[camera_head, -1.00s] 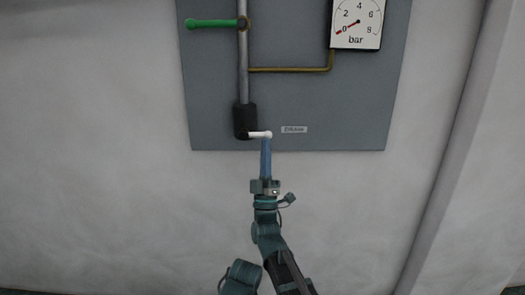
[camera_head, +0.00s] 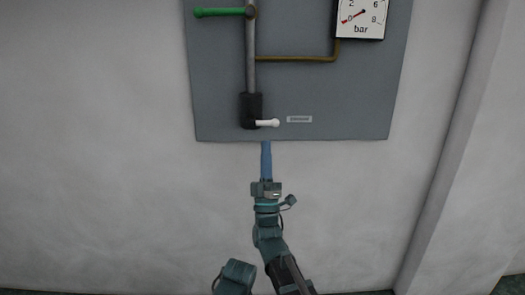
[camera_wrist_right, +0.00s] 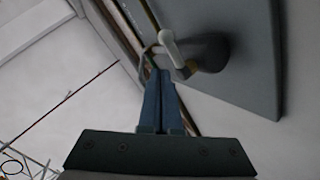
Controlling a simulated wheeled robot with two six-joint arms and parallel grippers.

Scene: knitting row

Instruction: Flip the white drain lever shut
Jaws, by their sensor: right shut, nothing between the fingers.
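The white drain lever (camera_head: 267,123) sticks out to the right, close to level, from the black valve body (camera_head: 251,110) at the bottom of the pipe. A small label (camera_head: 299,119) sits to its right. My right gripper (camera_head: 266,144) points up just below the lever, shut and empty, with a small gap between its tips and the lever in the head view. In the right wrist view the lever (camera_wrist_right: 170,46) shows just beyond the blue fingertips (camera_wrist_right: 161,72); contact cannot be told there. My left gripper is not in view.
The grey panel (camera_head: 220,90) carries a vertical pipe (camera_head: 250,60), a green lever (camera_head: 220,12) at upper left, a brass pipe (camera_head: 300,59) and a pressure gauge (camera_head: 360,18). The white wall below the panel is clear.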

